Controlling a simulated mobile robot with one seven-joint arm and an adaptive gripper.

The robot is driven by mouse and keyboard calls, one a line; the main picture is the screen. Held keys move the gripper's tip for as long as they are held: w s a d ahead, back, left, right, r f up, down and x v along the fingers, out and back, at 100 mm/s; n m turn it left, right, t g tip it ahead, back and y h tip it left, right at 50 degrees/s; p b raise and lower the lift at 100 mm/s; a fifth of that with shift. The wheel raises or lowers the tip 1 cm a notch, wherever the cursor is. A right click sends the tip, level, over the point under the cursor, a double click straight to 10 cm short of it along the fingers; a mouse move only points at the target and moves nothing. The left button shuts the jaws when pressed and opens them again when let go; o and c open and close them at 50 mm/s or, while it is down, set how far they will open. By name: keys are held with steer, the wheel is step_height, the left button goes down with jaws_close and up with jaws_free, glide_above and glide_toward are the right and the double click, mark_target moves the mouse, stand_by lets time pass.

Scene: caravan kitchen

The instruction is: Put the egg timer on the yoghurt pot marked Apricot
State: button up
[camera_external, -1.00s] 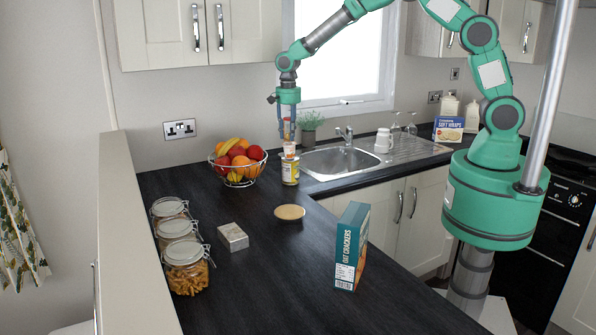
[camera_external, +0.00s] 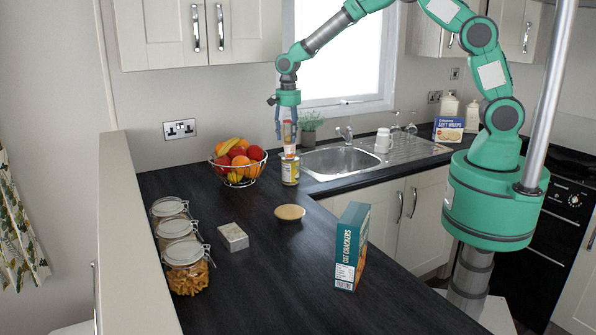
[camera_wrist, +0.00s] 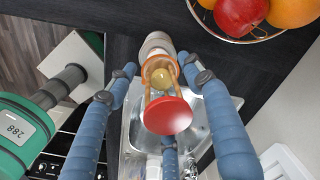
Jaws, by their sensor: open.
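The egg timer, a sand-glass with a red round cap (camera_wrist: 168,115) and an orange lower end, stands between my fingers in the wrist view. In the external view it shows as a small orange and pale shape (camera_external: 288,132). Its lower end appears to rest on a small pale pot (camera_external: 289,151), which sits on a yellow-labelled tin (camera_external: 290,173). In the wrist view the pale pot or tin (camera_wrist: 157,42) shows beyond the timer. I cannot read any flavour on the pot. My gripper (camera_wrist: 165,88) points down around the timer, its blue fingers spread and apart from it.
A fruit bowl (camera_external: 238,178) stands close left of the tin, and the sink (camera_external: 340,162) close right.

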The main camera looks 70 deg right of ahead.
step_height(320, 180, up, 13)
steer(key=shift+f, duration=0.15)
stand_by(0.4)
stand_by(0.6)
steer(key=shift+s+r, duration=0.2)
steer(key=shift+r, duration=0.2)
steer(key=s+a+r+n+t, duration=0.15)
steer(key=s+r+n, duration=0.25)
steer(key=s+r, duration=0.6)
steer(key=s+a+r+n+t, duration=0.1)
steer(key=s+a+r+n, duration=0.25)
steer(key=s+r, duration=0.65)
steer(key=s+f+n+t, duration=0.1)
steer(key=s+n, duration=0.3)
steer(key=s, duration=0.9)
steer(key=s+a+f+n+t, duration=0.1)
steer(key=s+f+n+t, duration=0.1)
steer(key=s, duration=1.2)
steer(key=shift+a+f+n, duration=0.2)
steer(key=shift+f+n, duration=0.3)
steer(key=shift+n, duration=0.65)
